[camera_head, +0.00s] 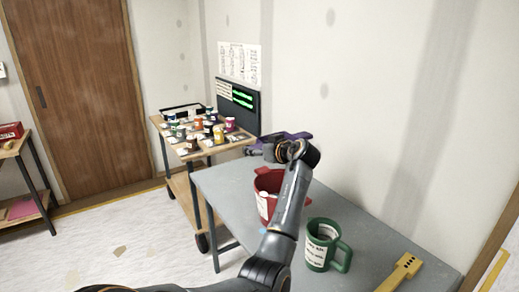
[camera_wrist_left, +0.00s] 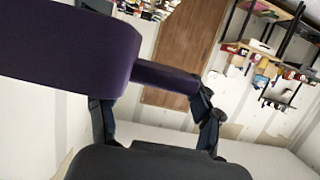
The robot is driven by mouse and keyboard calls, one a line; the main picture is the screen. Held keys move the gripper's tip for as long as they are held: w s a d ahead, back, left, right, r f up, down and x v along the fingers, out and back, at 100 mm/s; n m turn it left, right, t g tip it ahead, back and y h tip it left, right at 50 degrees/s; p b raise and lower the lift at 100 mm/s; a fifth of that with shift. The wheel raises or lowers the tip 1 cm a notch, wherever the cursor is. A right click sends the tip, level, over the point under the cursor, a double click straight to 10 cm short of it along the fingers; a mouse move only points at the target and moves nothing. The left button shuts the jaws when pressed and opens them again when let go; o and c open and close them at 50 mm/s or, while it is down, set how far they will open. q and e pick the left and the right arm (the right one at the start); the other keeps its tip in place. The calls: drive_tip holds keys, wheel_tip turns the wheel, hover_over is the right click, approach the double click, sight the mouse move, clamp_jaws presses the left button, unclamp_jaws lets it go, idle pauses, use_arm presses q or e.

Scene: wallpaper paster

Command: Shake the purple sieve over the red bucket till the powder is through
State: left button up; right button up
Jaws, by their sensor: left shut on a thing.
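The purple sieve (camera_head: 298,135) is held up behind and above the red bucket (camera_head: 264,181) in the head view, partly hidden by my wrist. In the left wrist view the purple sieve (camera_wrist_left: 70,45) fills the upper left, and its handle runs right between my fingers. My left gripper (camera_head: 262,150) is shut on the sieve; its dark fingers also show in the left wrist view (camera_wrist_left: 157,105). The red bucket stands upright on the grey table, partly covered by my left arm, with something pale at its opening. Powder in the sieve cannot be seen. My right gripper is out of view.
A green mug (camera_head: 317,256) with a white label and a yellow tool (camera_head: 403,268) are on the grey table (camera_head: 362,262), right of the bucket. A wooden cart (camera_head: 187,150) with several small jars stands behind at left. The wall closes the table's far side.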

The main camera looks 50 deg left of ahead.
use_arm(q)
drive_tip(key=shift+s+f+b, duration=0.15)
drive_tip(key=shift+f+b, duration=0.3)
wheel_tip(320, 180, down, 11)
drive_tip(key=b, duration=0.8)
drive_tip(key=shift+r, duration=0.15)
idle(0.6)
drive_tip(key=shift+a, duration=0.15)
